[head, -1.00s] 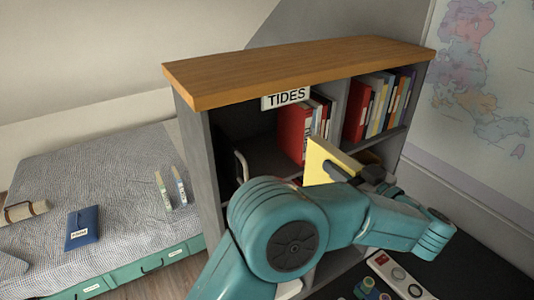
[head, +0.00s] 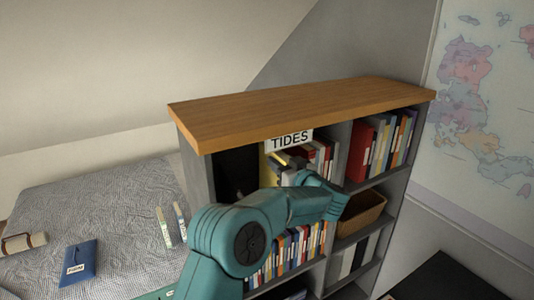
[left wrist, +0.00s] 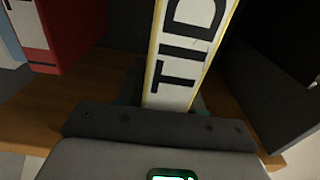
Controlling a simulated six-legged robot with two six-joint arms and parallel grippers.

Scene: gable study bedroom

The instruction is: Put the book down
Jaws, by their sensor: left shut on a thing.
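I cannot tell whether the book touches the shelf board. My right gripper is not in view.
A red book (left wrist: 72,32) stands left of the held book in the wrist view, with a gap between. A wicker basket (head: 362,213) and a bed (head: 95,195) are nearby.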

